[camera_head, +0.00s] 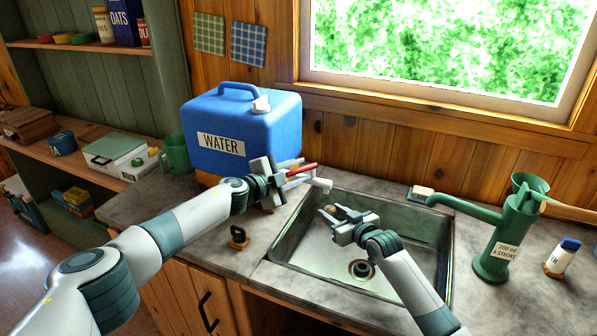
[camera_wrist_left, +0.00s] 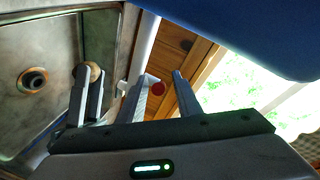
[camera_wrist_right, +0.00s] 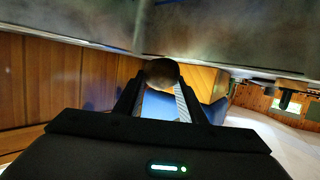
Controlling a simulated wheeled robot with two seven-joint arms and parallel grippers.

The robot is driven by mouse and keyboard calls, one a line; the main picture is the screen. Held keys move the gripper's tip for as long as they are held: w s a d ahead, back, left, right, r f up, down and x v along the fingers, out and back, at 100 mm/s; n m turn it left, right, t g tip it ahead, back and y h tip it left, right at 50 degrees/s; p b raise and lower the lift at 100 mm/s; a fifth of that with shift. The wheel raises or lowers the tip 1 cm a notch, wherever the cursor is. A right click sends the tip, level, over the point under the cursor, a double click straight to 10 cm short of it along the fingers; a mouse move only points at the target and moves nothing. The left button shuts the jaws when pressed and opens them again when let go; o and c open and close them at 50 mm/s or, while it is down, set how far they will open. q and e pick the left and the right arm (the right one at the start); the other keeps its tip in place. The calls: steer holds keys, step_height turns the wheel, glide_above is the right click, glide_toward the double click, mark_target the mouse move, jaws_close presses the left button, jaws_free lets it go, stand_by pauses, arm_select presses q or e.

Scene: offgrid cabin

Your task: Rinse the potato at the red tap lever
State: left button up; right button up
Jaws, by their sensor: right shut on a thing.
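The potato (camera_head: 330,211), a small brown lump, is held in my right gripper (camera_head: 341,222) over the left part of the sink. It also shows in the right wrist view (camera_wrist_right: 160,70), between the fingertips, and in the left wrist view (camera_wrist_left: 92,70). The red tap lever (camera_head: 302,169) is on the front right of the blue water container (camera_head: 268,127), near its white spout (camera_head: 322,185). My left gripper (camera_head: 292,176) is at the lever with its fingers apart. The lever's red end (camera_wrist_left: 158,88) shows between them; contact cannot be told.
The metal sink (camera_head: 437,262) has a round drain (camera_head: 362,268). A dark small object (camera_head: 238,236) and a green mug (camera_head: 175,153) stand left on the counter.

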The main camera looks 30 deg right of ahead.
arm_select(q)
steer(key=shift+d, duration=0.1)
stand_by(0.3)
jaws_close()
steer(key=shift+s+n, duration=0.1)
steer(key=shift+n, duration=0.2)
steer(key=shift+s+d+r+n+t+y, duration=0.15)
steer(key=shift+n+t+y, duration=0.25)
steer(key=shift+t, duration=0.2)
steer(key=shift+s+n+t+y, duration=0.15)
steer(key=shift+n+t+y, duration=0.2)
steer(key=shift+t, duration=0.25)
steer(key=shift+n+t+y, duration=0.25)
steer(key=shift+t, duration=0.05)
